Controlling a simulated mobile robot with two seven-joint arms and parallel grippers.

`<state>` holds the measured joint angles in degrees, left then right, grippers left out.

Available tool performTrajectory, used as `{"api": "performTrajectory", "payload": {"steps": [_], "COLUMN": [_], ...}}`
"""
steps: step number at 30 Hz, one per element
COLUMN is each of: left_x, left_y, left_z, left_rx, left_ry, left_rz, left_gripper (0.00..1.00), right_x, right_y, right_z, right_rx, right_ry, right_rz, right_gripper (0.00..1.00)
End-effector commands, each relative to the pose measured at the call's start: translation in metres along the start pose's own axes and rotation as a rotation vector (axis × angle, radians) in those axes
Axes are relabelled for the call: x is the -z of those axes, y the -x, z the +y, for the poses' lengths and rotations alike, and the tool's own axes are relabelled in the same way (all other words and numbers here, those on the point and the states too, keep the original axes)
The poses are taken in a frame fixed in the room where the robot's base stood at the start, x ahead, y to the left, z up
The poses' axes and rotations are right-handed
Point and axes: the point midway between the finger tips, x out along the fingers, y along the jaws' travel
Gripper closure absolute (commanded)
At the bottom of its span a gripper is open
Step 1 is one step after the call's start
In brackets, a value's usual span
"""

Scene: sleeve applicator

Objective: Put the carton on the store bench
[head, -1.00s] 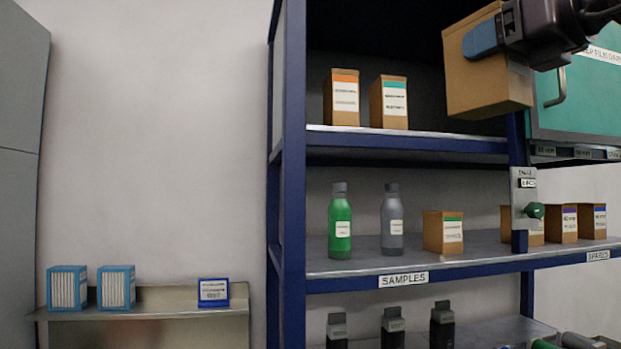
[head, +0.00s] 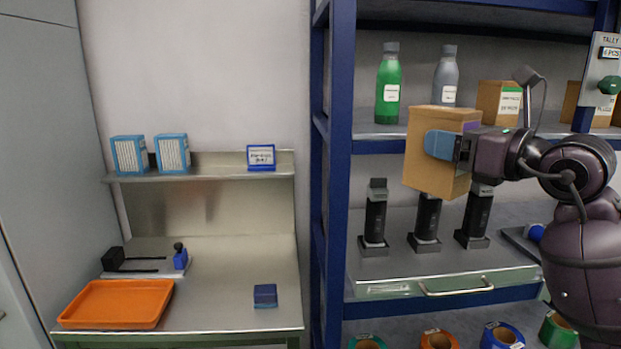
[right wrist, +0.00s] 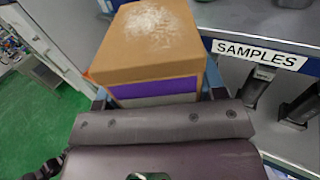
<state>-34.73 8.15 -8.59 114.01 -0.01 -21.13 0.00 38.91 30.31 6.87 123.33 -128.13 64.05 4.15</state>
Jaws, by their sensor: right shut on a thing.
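My right gripper (head: 452,146) is shut on a brown carton (head: 430,178) with a purple label band, held in the air in front of the blue shelf rack. The carton also shows in the right wrist view (right wrist: 150,45), between the fingers of the right gripper (right wrist: 158,95). The metal bench (head: 225,285) stands at the lower left, left of the rack and apart from the carton. I cannot tell from the pictures whether it is the store bench. My left gripper is not in view.
An orange tray (head: 117,304), a small blue block (head: 265,295) and a dark fixture (head: 145,260) occupy parts of the bench; its middle is bare. A ledge (head: 215,172) above holds blue-and-white boxes. The rack's blue post (head: 338,190) stands between bench and carton.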

Motion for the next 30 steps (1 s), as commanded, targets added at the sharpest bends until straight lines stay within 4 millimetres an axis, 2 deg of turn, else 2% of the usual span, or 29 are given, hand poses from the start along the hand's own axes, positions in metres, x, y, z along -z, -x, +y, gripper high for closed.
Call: {"api": "performTrajectory", "payload": {"steps": [1, 3, 12, 24, 30], "left_x": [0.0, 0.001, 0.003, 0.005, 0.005], "left_y": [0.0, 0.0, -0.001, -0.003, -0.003], "left_z": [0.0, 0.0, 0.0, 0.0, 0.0], "left_rx": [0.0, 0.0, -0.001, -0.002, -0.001], "left_ry": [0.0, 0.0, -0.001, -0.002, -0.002], "left_rz": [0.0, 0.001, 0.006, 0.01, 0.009], "left_gripper": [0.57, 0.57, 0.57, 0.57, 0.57], "right_x": [0.021, 0.044, 0.142, 0.257, 0.3], "right_y": [-0.001, -0.001, 0.009, 0.042, 0.061], "right_z": [0.003, 0.006, 0.023, 0.049, 0.059], "right_rx": [-0.005, -0.004, 0.014, 0.073, 0.11], "right_ry": [-0.009, -0.01, -0.007, -0.006, -0.002], "right_rz": [0.001, 0.001, 0.003, 0.004, 0.003], "right_gripper": [0.71, 0.71, 0.71, 0.71, 0.71]}}
